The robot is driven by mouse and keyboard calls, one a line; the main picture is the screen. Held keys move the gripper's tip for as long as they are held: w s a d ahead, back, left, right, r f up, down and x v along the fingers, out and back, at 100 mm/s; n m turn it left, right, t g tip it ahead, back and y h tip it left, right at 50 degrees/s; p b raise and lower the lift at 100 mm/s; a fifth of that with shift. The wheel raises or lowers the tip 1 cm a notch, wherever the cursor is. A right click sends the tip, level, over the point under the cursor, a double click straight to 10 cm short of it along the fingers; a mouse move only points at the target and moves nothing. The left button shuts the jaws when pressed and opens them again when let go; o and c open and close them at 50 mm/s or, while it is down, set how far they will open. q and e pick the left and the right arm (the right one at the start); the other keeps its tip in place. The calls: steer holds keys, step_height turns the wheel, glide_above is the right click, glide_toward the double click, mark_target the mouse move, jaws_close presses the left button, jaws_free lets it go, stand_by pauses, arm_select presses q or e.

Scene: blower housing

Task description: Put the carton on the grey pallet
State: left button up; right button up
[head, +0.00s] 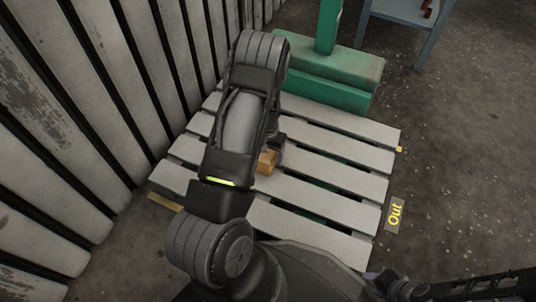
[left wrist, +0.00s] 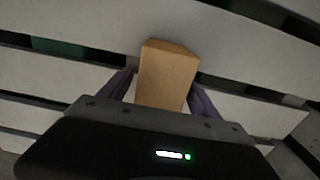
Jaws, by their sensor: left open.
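The carton (head: 267,161) is a small brown box on the grey pallet (head: 345,171), seen beside my left arm in the head view. In the left wrist view the carton (left wrist: 167,75) stands between the two purple fingers of my left gripper (left wrist: 163,82), over the pale slats. The jaws are open around it. My arm hides part of the carton and most of the left gripper (head: 277,143) in the head view. My right gripper (head: 402,288) is partly in view at the bottom right, away from the pallet; its jaws cannot be made out.
A green block with an upright post (head: 330,80) stands at the pallet's back edge. A grey ribbed wall (head: 75,110) runs along the left. A blue-legged table (head: 405,12) is at the back right. An "Out" label (head: 395,214) lies right of the pallet, where the floor is clear.

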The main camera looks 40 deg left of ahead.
arm_select(q)
steer(key=shift+r, duration=0.1)
step_height(320, 180, up, 11)
steer(key=p, duration=0.5)
steer(key=shift+r+p, duration=0.35)
steer(key=shift+r, duration=0.25)
steer(key=s+d+f+h, duration=0.1)
steer(key=s+d+f, duration=0.15)
steer(key=d, duration=0.55)
steer(key=s+d+f, duration=0.2)
steer(key=d+f, duration=0.2)
steer(key=d, duration=0.4)
steer(key=s+d+h, duration=0.1)
steer(key=s+d, duration=0.4)
steer(key=d, duration=0.3)
steer(key=s+d+r+m+t+h, duration=0.1)
steer(key=s+d, duration=0.3)
steer(key=d, duration=0.5)
steer(key=shift+s+r+h, duration=0.3)
steer(key=shift+s+h, duration=0.05)
steer(key=shift+h, duration=0.05)
